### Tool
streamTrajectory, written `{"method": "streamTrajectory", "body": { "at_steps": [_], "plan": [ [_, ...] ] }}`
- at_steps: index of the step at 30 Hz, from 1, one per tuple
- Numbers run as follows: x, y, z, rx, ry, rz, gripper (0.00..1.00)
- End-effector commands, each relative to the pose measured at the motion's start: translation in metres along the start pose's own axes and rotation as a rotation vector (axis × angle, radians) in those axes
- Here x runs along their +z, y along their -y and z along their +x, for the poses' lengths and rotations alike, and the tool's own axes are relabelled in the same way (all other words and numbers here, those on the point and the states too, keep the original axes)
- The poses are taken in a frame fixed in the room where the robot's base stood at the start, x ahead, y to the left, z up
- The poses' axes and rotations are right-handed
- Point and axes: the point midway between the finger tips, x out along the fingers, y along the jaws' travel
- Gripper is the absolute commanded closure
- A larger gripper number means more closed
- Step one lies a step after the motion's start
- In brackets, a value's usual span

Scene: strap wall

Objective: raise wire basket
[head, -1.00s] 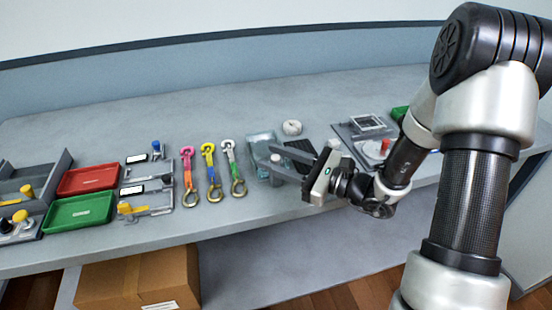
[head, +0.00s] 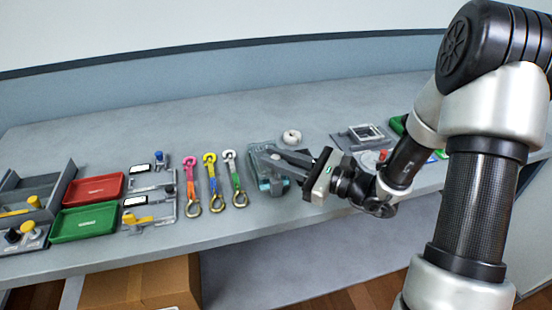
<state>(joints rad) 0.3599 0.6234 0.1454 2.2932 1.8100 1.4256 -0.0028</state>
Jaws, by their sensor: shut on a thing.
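A small grey-teal container, which looks like the wire basket (head: 262,175), is at the middle of the workbench in the head view. My gripper (head: 277,158) reaches over it from the right, with its grey fingers pointing left across its top. The fingers are shut on the basket. They hide much of it, so its exact shape and the grip point are hard to see. I cannot tell whether its underside touches the bench.
Three coloured straps with hooks and rings (head: 212,180) lie left of the basket on the workbench (head: 330,100). A white roll (head: 291,137) stands behind it. Red (head: 93,189) and green (head: 84,222) trays are farther left. A grey fixture (head: 362,137) is at right. The back is clear.

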Motion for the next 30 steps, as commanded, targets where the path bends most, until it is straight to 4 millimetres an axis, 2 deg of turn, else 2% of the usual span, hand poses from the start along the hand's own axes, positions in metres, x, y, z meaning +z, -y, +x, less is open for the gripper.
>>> {"method": "streamTrajectory", "body": {
  "at_steps": [1, 3, 4, 12, 16, 20, 30],
  "plan": [
    [0.005, 0.002, 0.001, -0.002, 0.013, -0.007, 0.77],
    [0.005, 0.002, 0.001, -0.002, 0.012, -0.007, 0.66],
    [0.005, 0.002, 0.001, -0.001, 0.011, -0.006, 0.63],
    [0.003, 0.001, 0.0, -0.001, 0.008, -0.004, 0.63],
    [0.003, 0.002, -0.008, -0.003, 0.005, -0.004, 0.63],
    [0.003, 0.002, -0.03, -0.006, 0.005, -0.003, 0.63],
    [0.003, 0.003, -0.113, -0.006, 0.006, -0.003, 0.63]
  ]
}}
